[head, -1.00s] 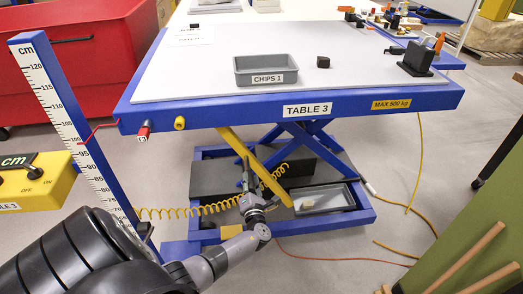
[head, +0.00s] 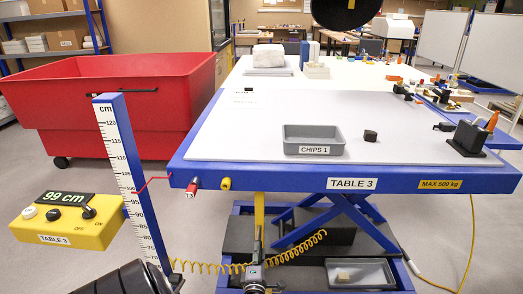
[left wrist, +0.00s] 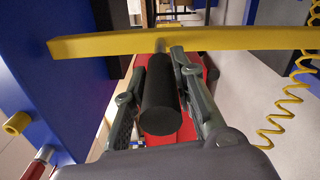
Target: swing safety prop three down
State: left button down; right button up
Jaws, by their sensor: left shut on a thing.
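The safety prop is a yellow bar (head: 259,214) under the blue edge of Table 3 (head: 420,184). In the head view it looks close to upright, and its lower part is hidden behind my arm. In the left wrist view the yellow bar (left wrist: 225,40) crosses the top of the picture, with a black cylindrical grip (left wrist: 160,100) standing out from it. My left gripper (left wrist: 160,72) has a finger on each side of this grip and is shut on it. In the head view my left gripper (head: 256,268) is low beside the bar. My right gripper is not in view.
A blue scale post (head: 130,185) and a yellow control box (head: 68,217) reading 99 cm stand left. A coiled yellow hose (head: 295,250) hangs beneath the table. A grey chips tray (head: 313,148) sits on top. A red bin (head: 120,105) stands behind.

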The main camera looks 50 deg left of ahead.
pick_arm(q)
jog(key=shift+s+a+f, duration=0.1)
jog(key=shift+s+f, duration=0.05)
jog(key=shift+s, duration=0.1)
jog(key=c, duration=1.5)
grip_release()
jog(key=shift+a, duration=0.1)
jog(key=shift+c, duration=0.2)
jog(key=shift+o, duration=1.1)
jog(key=shift+w, duration=0.1)
jog(key=v, duration=1.2)
